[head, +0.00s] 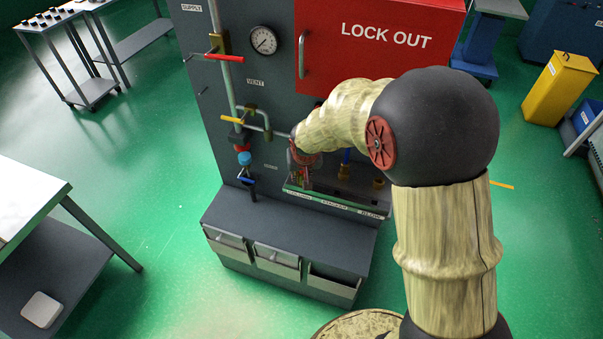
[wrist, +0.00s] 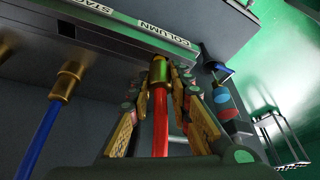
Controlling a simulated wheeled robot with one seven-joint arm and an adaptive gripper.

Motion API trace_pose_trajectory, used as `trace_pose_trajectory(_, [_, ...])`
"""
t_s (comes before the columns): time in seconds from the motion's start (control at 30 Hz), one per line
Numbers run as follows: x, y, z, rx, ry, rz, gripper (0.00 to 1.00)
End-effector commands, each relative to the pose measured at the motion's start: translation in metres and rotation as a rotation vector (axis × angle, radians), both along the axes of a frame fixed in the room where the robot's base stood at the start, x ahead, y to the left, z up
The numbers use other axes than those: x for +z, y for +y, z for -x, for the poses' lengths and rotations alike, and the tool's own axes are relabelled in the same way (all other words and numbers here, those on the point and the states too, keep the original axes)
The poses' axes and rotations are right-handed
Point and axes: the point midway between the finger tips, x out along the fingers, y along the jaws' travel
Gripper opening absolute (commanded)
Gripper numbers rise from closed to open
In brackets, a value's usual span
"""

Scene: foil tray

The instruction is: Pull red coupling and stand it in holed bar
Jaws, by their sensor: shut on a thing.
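My gripper (head: 303,179) is at the left end of the holed bar (head: 340,202), by its COLUMN label. In the wrist view its fingers (wrist: 165,80) are shut around the red coupling, which has a brass end (wrist: 158,70) and a red hose (wrist: 160,125). The brass end is close to the bar edge (wrist: 135,36) at the COLUMN label. I cannot tell whether it sits in a hole. In the head view my gripper and arm mostly hide the coupling.
A brass coupling with a blue hose (wrist: 41,135) stands beside it at the bar. Another brass coupling (head: 378,183) is farther right. A valve column with red and blue parts (head: 244,158) hangs to the left. Drawers (head: 275,262) are below.

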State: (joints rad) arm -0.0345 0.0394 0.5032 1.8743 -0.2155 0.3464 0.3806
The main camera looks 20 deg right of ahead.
Motion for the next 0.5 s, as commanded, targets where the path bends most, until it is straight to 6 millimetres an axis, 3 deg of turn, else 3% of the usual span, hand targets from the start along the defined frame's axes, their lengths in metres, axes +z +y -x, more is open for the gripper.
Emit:
trace_pose_trajectory(0.43, [-0.0058,0.0000,-0.0006,0.000,-0.002,0.000,0.00])
trace_pose_trajectory(0.47, [-0.0059,0.0000,-0.0005,0.000,-0.001,0.000,0.22])
trace_pose_trajectory(0.5, [-0.0059,0.0000,-0.0005,0.000,-0.001,0.000,0.24])
